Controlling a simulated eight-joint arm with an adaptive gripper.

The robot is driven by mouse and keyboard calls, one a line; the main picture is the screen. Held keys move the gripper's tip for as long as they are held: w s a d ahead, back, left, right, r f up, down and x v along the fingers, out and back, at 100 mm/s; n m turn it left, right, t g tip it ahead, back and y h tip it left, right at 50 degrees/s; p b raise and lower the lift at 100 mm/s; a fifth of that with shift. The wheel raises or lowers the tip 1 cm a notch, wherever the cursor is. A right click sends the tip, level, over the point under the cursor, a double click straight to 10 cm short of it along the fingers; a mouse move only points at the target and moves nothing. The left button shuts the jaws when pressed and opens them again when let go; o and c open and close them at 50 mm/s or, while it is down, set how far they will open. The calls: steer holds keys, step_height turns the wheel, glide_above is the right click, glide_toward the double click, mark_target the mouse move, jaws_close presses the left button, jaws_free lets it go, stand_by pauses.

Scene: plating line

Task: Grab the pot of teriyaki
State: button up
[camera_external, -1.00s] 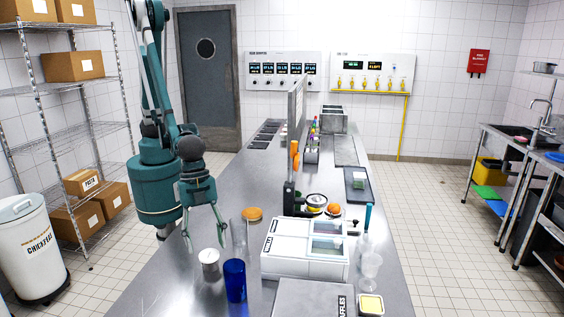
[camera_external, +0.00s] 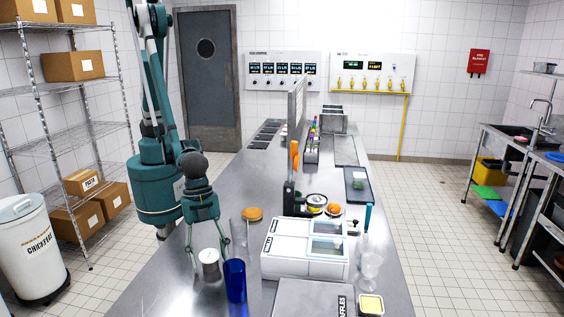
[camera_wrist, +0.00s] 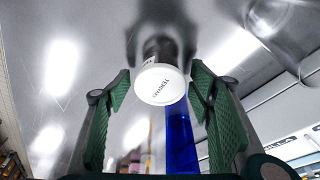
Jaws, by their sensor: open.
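The teriyaki pot (camera_external: 209,263) is a small grey pot with a white lid, standing on the steel counter at the near left. In the wrist view its round white lid (camera_wrist: 160,84), lettered "TERIYAKI", lies between the two fingers, nearer their tips. My gripper (camera_external: 209,262) is open and points down, with a finger on each side of the pot. In the wrist view the green finger pads of my gripper (camera_wrist: 160,85) are apart from the lid, with a gap on both sides.
A blue cup (camera_external: 235,281) stands just right of the pot, very near my right finger. A clear glass (camera_external: 238,233) and an orange-brown round item (camera_external: 252,214) are behind. A white container box (camera_external: 303,250) stands further right. The counter left of the pot is clear.

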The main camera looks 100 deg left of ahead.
mark_target(209, 255)
steer(key=shift+c, duration=0.3)
steer(key=c, duration=0.8)
steer(key=shift+r, duration=0.15)
steer(key=shift+r, duration=4.85)
